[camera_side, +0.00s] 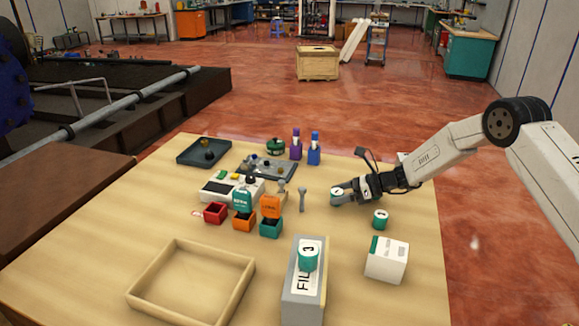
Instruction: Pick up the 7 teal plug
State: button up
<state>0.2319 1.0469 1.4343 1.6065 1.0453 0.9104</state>
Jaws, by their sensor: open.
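My gripper (348,192) is low over the right part of the table, pointing left, with its jaws open. A small rounded piece with a pale, marked top (336,197) is right at its fingertips; I cannot tell if it touches them. A teal cylinder with a white marked top (380,219) stands alone, nearer the camera than the gripper. Another teal cylinder with a white mark (309,259) is at the grey box lettered FILL (301,292). The marks are too small to read for sure, so I cannot tell which one is the 7 plug.
A white carton (387,259) stands at the right front. An empty wooden tray (140,293) lies at the front left. Small red, orange and teal bins (215,213) stand mid-table, with purple and blue bottles (314,150) behind. The table is clear right of the carton.

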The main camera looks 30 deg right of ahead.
jog(key=shift+w+a+f, duration=0.1)
jog(key=shift+w+a, duration=0.1)
dwell(0.4)
grip_shut()
